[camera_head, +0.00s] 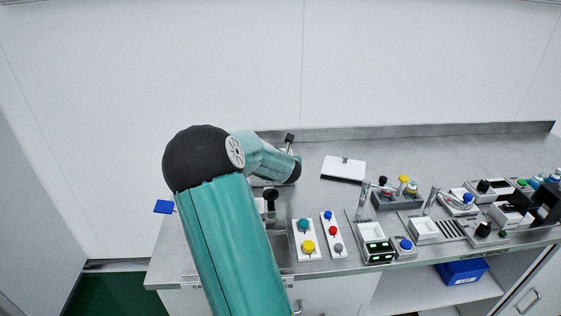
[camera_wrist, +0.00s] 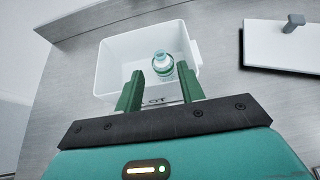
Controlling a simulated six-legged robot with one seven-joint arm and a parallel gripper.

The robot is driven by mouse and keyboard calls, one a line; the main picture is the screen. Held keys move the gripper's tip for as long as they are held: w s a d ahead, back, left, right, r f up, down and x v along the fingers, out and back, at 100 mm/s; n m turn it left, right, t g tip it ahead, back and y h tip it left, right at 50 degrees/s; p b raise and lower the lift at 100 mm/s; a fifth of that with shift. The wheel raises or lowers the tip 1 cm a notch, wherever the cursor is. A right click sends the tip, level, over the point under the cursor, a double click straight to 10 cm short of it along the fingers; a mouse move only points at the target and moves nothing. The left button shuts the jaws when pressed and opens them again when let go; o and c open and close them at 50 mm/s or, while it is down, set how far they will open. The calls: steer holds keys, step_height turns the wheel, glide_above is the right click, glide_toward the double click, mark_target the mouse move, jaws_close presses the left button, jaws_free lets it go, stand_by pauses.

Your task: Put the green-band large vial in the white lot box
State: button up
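In the wrist view the white lot box (camera_wrist: 111,64) stands on the metal bench, open at the top, with dark lettering on its near wall. A vial with a green band and pale blue-white top (camera_wrist: 163,66) is inside the box, toward its near right part. My gripper (camera_wrist: 160,78) is over the near wall of the box, its two green fingers spread apart. The vial shows beyond and between the fingertips, with gaps on both sides. In the head view my arm hides the gripper, the vial and most of the box area.
A white plate with a grey knob (camera_wrist: 287,45) lies right of the box; a white panel also shows in the head view (camera_head: 343,168). Button panels (camera_head: 306,240), a rack with coloured caps (camera_head: 397,198) and several devices fill the bench's right. A blue bin (camera_head: 461,272) sits below.

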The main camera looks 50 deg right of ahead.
steer(key=v, duration=0.5)
steer(key=shift+s, duration=0.1)
